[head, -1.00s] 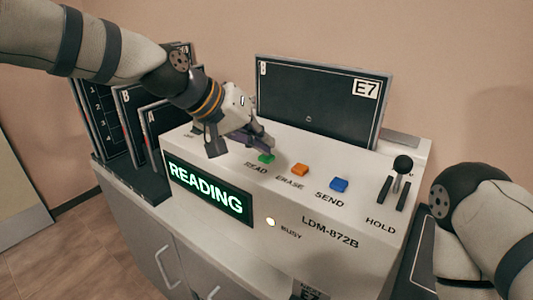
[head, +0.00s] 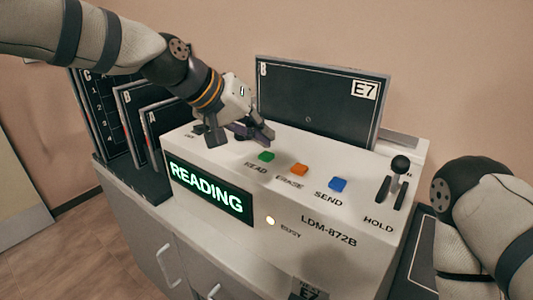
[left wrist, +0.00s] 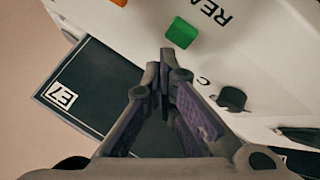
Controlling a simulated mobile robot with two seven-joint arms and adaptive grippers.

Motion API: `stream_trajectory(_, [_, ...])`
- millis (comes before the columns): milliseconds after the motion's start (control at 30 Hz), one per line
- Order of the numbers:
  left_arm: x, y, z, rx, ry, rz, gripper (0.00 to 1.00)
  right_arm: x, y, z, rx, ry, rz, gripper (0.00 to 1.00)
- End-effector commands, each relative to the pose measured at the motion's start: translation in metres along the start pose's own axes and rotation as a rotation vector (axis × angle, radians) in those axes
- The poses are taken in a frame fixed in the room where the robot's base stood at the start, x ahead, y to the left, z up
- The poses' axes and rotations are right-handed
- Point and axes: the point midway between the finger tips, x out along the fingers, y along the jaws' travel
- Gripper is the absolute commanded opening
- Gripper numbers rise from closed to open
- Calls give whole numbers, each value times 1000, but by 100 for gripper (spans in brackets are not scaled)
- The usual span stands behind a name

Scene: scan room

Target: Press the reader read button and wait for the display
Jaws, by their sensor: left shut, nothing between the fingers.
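The white reader (head: 325,222) stands on a cabinet. Its green READ button (head: 266,156) is fully visible, and it also shows in the left wrist view (left wrist: 181,33). The display (head: 209,188) on the front shows READING in bright green letters. The round BUSY lamp (head: 270,221) is lit pale yellow. My left gripper (head: 268,140) is shut and empty, just above and behind the green button and apart from it. In the left wrist view its fingertips (left wrist: 165,55) lie close beside the button. My right gripper is out of the picture; only the right arm shows.
An orange ERASE button (head: 299,169) and a blue SEND button (head: 338,184) sit right of READ. A black HOLD lever (head: 400,165) is at the right. A dark panel marked E7 (head: 318,108) stands upright in the reader's back. Several dark panels (head: 133,115) stand at the left.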

Motion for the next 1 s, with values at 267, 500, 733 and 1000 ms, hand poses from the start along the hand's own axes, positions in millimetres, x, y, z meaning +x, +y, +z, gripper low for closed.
stream_trajectory(267, [-8,6,-6,2,3,0,0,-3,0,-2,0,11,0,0])
stream_trajectory(500, [-25,19,-19,2,3,0,0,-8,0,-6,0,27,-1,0])
stream_trajectory(733, [-34,25,-25,0,1,0,0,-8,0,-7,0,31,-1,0])
stream_trajectory(1000, [-34,25,-25,-1,-1,0,0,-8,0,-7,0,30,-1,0])
